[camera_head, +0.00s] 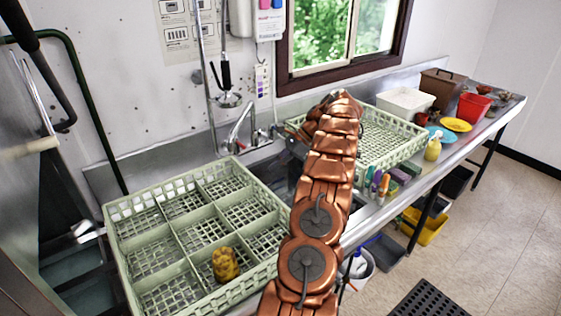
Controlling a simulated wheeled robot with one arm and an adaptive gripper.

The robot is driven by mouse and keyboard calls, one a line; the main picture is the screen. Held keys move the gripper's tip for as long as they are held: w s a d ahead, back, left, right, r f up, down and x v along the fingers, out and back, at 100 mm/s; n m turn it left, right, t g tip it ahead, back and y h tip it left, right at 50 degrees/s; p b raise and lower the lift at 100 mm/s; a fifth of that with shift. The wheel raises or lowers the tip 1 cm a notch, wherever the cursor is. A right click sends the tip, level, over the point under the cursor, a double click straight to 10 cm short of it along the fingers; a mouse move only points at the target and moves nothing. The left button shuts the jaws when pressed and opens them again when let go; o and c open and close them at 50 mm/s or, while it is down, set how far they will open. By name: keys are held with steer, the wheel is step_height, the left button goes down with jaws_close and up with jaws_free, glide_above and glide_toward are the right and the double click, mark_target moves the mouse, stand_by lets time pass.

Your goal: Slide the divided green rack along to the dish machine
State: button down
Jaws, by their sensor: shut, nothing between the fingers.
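The divided pale green rack (183,238) sits on the steel counter at the left, with an open grid floor and several compartments. A mottled yellow-brown cup-like item (225,264) stands in a near compartment. The dish machine (30,150) appears to be the steel unit at the far left edge, with a dark handle and an opening beside the rack. My copper arm crosses the middle of the view, past the rack's right side. My gripper (289,134) is a small dark shape by the sink, mostly hidden behind the arm; it is shut and empty, apart from the rack.
A second, undivided green rack (384,143) stands right of the sink. A faucet (238,128) rises behind the sink. A black mat (430,300) lies on the floor.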

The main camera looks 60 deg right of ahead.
steer(key=shift+s+d+f+m+t, duration=0.15)
steer(key=shift+s+d+f+m, duration=0.1)
steer(key=shift+s+d, duration=0.3)
steer(key=shift+s+d+f+m+t, duration=0.15)
steer(key=shift+s+d+f+m, duration=0.1)
steer(key=shift+s+d, duration=0.25)
steer(key=shift+w+d, duration=0.1)
steer(key=shift+w, duration=0.05)
